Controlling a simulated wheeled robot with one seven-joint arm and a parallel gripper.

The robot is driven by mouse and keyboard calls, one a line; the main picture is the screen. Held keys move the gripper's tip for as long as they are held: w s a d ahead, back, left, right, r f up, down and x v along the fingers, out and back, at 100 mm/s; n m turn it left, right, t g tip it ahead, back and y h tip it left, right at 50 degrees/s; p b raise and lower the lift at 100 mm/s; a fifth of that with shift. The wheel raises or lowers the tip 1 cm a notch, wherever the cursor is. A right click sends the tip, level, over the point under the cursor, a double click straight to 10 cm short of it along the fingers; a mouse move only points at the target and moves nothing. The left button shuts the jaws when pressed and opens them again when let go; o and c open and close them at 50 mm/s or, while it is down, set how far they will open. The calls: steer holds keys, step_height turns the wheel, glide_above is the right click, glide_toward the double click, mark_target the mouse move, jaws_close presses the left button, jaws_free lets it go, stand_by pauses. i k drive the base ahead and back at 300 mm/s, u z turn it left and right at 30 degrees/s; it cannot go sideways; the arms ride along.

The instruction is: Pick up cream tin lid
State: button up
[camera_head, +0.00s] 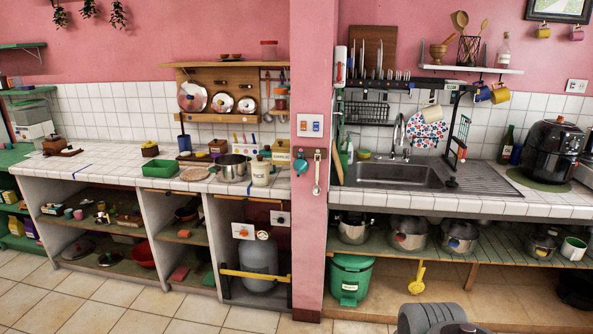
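A cream tin (261,177) stands upright on the tiled counter at the left of the pink pillar, near the counter's front edge. A lid (261,163) with a small dark knob appears to sit on top of it. The tin is small in this view, so the fit of the lid cannot be made out. A dark grey rounded part of my arm (430,318) shows at the bottom edge, well to the right of the tin. My gripper's fingers are not visible.
The pink pillar (314,230) rises to the right. A green tray (160,168) lies farther left. The tiled floor in front is clear.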

mark_target(259, 161)
steer(key=u, duration=0.45)
steer(key=i, duration=2.4)
steer(key=u, duration=1.15)
steer(key=i, duration=1.3)
steer(key=u, duration=0.3)
